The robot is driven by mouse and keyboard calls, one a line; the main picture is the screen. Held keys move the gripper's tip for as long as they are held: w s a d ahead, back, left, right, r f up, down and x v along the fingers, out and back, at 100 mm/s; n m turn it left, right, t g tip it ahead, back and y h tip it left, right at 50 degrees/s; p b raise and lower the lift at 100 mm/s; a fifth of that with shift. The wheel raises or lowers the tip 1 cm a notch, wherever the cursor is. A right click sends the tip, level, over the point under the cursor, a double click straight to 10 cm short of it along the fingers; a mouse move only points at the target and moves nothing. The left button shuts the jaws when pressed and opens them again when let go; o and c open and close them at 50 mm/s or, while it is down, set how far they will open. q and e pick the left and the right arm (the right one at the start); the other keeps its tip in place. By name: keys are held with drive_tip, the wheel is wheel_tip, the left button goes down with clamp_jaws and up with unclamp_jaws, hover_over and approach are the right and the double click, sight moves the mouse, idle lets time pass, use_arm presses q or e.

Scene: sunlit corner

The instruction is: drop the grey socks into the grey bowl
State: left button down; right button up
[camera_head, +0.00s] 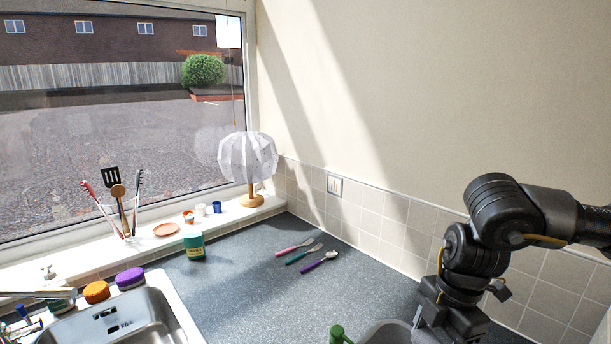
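A grey rounded rim (376,333), which looks like the grey bowl, shows at the bottom edge, cut off by the frame and partly covered by my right arm. Its inside is mostly out of sight. I see no grey socks in this view. My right arm comes in from the right and bends down beside this rim. The dark lower end of the arm (450,322) is at the bottom edge. Its fingertips are not visible, so I cannot tell whether they are open or hold anything. My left gripper is out of view.
A green object (337,334) stands left of the rim. Three spoon-like utensils (307,254) lie mid-counter. The sink (178,314) is at left. The counter between is clear.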

sight(425, 342)
drive_tip(key=w+f, duration=0.2)
drive_tip(key=w+f+b, duration=0.1)
drive_tip(key=f, duration=0.1)
drive_tip(key=shift+w+f, duration=0.15)
drive_tip(key=shift+w, duration=0.2)
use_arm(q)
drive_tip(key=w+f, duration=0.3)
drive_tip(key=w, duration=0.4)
use_arm(e)
drive_tip(key=shift+s+d+f+b, duration=0.1)
drive_tip(key=shift+s+d+b, duration=0.05)
drive_tip(key=shift+b, duration=0.25)
drive_tip(key=o, duration=0.8)
drive_tip(key=shift+s+r, duration=0.2)
drive_tip(key=shift+s, duration=0.2)
drive_tip(key=shift+o, duration=1.1)
drive_tip(key=shift+w+f, duration=0.1)
drive_tip(key=shift+w, duration=0.3)
drive_tip(key=shift+s, duration=0.2)
drive_tip(key=shift+r, duration=0.25)
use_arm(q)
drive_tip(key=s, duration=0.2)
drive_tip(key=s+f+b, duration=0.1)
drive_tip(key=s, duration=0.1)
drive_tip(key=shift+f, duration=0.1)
use_arm(e)
wheel_tip(425, 342, up, 10)
drive_tip(key=d, duration=0.1)
drive_tip(key=shift+w+d, duration=0.25)
drive_tip(key=shift+w, duration=0.1)
